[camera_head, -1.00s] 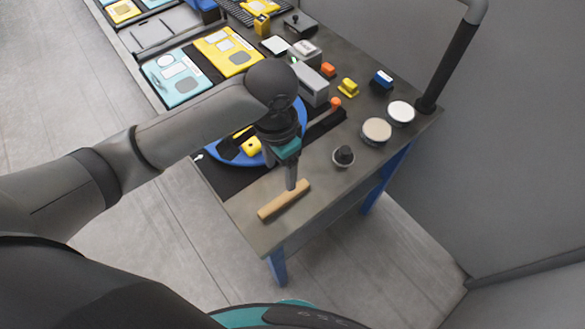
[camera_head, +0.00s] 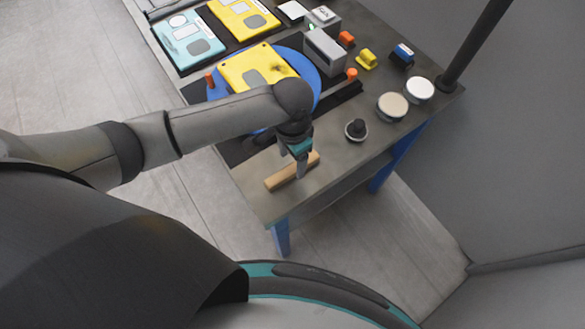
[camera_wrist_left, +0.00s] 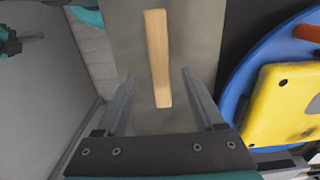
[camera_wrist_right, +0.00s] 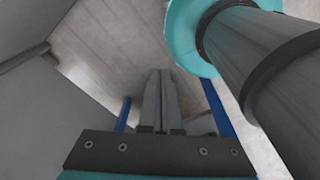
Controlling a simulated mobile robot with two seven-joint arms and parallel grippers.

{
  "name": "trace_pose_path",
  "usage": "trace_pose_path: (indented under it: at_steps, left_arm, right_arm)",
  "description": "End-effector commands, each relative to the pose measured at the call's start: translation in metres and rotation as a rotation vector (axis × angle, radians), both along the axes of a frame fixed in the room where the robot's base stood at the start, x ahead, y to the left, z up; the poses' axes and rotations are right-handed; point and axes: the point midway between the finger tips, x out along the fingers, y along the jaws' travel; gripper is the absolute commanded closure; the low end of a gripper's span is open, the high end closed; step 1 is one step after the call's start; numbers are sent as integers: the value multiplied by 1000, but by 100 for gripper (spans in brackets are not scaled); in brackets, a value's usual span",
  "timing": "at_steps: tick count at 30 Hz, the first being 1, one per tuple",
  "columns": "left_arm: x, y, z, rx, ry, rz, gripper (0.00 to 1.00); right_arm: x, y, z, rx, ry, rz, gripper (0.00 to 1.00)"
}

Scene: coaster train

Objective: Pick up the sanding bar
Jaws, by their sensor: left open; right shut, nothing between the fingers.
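The sanding bar is a tan wooden bar (camera_head: 283,180) lying flat near the table's front corner in the head view. In the left wrist view the bar (camera_wrist_left: 157,58) lies lengthwise between the two finger lines, with bare table around it. My left gripper (camera_head: 302,172) is above the bar, pointing down; it hides part of the bar in the head view. Its fingers (camera_wrist_left: 158,82) are spread apart with nothing held. My right gripper (camera_wrist_right: 160,75) is shut and empty, and its wrist view shows floor and blue table legs, not the bar.
A blue round turntable (camera_head: 313,73) carries a yellow panel (camera_head: 245,70) behind the left gripper. A dark knob (camera_head: 356,129) and two round discs (camera_head: 392,106) stand to the right on the table (camera_head: 262,208). A dark post (camera_head: 470,55) rises at the right edge.

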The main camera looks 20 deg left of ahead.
Motion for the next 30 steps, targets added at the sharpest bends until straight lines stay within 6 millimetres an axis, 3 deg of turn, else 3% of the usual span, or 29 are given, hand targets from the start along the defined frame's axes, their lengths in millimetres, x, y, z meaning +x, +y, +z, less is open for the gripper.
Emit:
trace_pose_path:
  at_steps: [6, 15, 30]
  left_arm:
    - [0, -1, -30, 1, 2, 1, 30]
    - [0, -1, -32, 1, -1, 0, 31]
    - [0, 0, -32, 1, -1, 0, 87]
  right_arm:
    - [-5, -1, -6, -2, 8, 0, 100]
    - [-11, -3, -6, -5, 19, 0, 100]
    - [-11, -4, -6, -5, 20, 0, 100]
